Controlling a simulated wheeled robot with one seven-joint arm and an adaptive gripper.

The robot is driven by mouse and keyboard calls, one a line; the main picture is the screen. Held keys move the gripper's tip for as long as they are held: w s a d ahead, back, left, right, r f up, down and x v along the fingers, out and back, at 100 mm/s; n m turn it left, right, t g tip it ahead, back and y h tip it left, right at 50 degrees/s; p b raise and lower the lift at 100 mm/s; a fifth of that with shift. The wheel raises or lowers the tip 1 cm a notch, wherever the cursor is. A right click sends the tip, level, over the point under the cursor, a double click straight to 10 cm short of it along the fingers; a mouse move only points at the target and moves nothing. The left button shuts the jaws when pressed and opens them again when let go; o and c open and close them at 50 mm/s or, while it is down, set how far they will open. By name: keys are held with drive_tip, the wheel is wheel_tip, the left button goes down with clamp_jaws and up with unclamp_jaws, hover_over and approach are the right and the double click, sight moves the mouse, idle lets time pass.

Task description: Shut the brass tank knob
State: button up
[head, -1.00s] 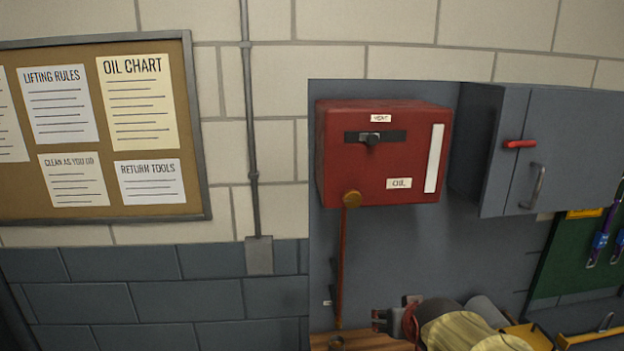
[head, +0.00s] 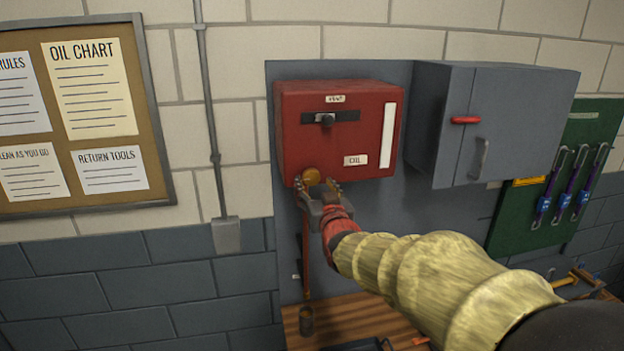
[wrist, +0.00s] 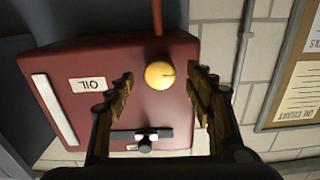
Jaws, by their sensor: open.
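The brass knob (head: 312,176) sits at the lower left of the red oil tank (head: 362,134) on the wall. In the wrist view the knob (wrist: 159,75) shows as a round brass disc with a dark notch at its right edge. My gripper (head: 319,186) is open and empty in front of the knob. In the wrist view its two fingers (wrist: 161,82) stand to the left and right of the knob, with gaps on both sides. I cannot tell how deep the fingertips reach.
A black vent slider (head: 325,119) is on the tank's upper front. A red-brown pipe (head: 306,250) runs down from the knob to a small cup (head: 307,321) on the wooden bench (head: 350,312). A grey cabinet (head: 520,120) hangs to the right.

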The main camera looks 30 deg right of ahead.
sight(312, 180)
drive_tip(key=shift+p+x, duration=0.3)
drive_tip(key=shift+x, duration=1.25)
drive_tip(key=c, duration=1.1)
drive_tip(key=shift+c, duration=0.3)
